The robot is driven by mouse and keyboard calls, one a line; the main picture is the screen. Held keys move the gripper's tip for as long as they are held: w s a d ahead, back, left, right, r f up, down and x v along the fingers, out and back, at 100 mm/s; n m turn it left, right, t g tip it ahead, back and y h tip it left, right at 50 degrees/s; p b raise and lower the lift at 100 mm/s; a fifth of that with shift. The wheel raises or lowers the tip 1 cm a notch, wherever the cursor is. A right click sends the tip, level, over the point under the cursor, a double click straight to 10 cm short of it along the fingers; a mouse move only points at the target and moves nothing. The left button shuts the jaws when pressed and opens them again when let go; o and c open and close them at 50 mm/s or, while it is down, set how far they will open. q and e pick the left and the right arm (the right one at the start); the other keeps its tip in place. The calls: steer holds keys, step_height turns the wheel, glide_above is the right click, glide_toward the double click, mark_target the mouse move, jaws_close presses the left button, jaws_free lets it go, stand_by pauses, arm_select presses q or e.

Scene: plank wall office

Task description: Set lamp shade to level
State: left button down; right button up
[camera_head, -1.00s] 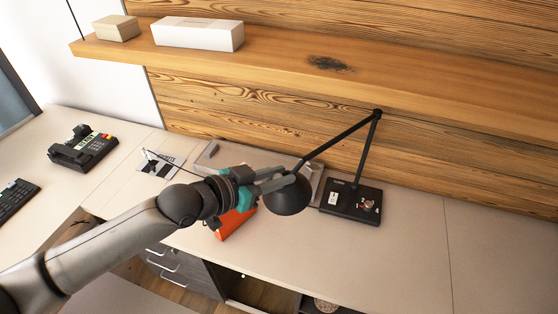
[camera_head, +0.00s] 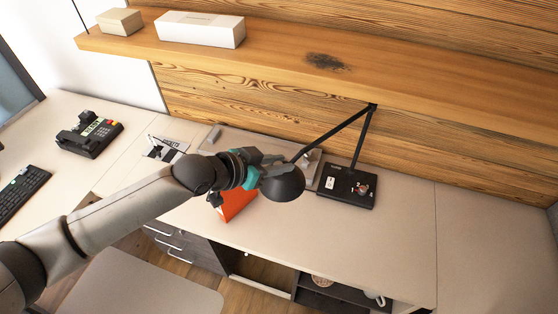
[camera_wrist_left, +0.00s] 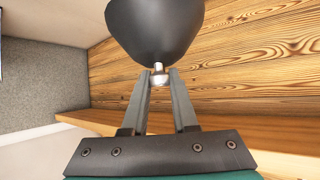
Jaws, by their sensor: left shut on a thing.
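The black desk lamp has a jointed arm (camera_head: 333,131) that rises from a dark base (camera_head: 346,187) on the desk. Its round black shade (camera_head: 284,185) hangs at the end of that arm, and it also fills the top of the left wrist view (camera_wrist_left: 155,28). My left gripper (camera_head: 268,172) is at the left side of the shade. In the left wrist view its two fingers (camera_wrist_left: 160,78) are closed on a small metal stub (camera_wrist_left: 159,68) at the shade. The shade's opening is hard to see, so I cannot tell its exact tilt. My right gripper is not in view.
An orange object (camera_head: 236,202) lies on the desk below my left arm. A phone (camera_head: 89,134) and a keyboard (camera_head: 20,193) are at the left. A wooden shelf (camera_head: 300,62) with a white box (camera_head: 200,30) runs above. The desk's right side (camera_head: 400,225) is clear.

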arm_select(q)
steer(key=shift+a+f, duration=0.1)
steer(key=shift+f, duration=0.1)
steer(key=c, duration=0.9)
jaws_free()
steer(key=shift+o, duration=1.1)
steer(key=shift+r, duration=0.1)
steer(key=shift+r, duration=0.1)
steer(key=v, duration=1.5)
steer(key=shift+s, duration=0.15)
steer(key=shift+c, duration=0.4)
